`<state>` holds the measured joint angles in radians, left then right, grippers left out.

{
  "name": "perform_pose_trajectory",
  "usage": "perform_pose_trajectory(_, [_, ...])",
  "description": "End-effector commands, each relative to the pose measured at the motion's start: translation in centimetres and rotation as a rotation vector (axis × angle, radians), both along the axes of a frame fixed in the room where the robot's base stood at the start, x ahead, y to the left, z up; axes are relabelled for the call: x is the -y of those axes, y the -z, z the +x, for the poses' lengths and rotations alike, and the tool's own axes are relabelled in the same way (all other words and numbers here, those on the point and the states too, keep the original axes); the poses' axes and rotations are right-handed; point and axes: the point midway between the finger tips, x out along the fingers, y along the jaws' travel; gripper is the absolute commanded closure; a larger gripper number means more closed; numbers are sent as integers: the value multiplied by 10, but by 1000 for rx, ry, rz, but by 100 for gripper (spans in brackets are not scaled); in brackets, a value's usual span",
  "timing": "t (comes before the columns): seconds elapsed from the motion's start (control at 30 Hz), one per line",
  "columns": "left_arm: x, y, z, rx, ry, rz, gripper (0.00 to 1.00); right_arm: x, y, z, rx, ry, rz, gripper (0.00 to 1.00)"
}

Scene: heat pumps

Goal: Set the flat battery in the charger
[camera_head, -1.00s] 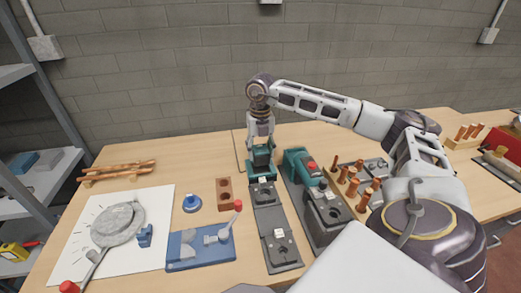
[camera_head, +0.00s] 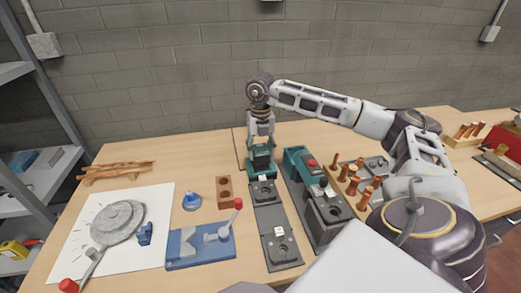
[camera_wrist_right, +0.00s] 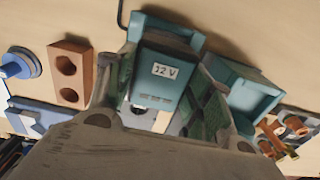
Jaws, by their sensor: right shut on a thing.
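My right gripper (camera_head: 261,143) points down and is shut on a dark and teal battery (camera_head: 262,157). In the right wrist view the battery shows a white "12 V" label (camera_wrist_right: 165,71) between the two fingers. The battery is upright at a teal holder (camera_head: 255,168), which looks like the charger, at the far end of a dark grey strip. In the wrist view a teal block (camera_wrist_right: 165,28) shows just behind the battery. I cannot tell whether the battery is seated or just above the holder. My left gripper is not in view.
A teal and grey machine (camera_head: 325,212) with a red button stands close on the right. A brown block with holes (camera_head: 225,192) and a blue clamp fixture (camera_head: 202,246) are on the left. Copper pegs (camera_head: 354,185) stand further right. Bare table lies behind the brown block.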

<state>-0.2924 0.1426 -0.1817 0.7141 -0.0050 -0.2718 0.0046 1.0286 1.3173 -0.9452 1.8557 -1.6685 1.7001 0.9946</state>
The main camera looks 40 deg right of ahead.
Motion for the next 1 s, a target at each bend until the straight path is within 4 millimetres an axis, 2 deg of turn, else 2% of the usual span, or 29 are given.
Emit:
perform_pose_trajectory(0.03, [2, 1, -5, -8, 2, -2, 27, 0, 0, 0, 1, 0, 0, 84])
perform_pose_trajectory(1.0, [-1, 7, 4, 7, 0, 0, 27, 0, 12, 0, 1, 0, 0, 84])
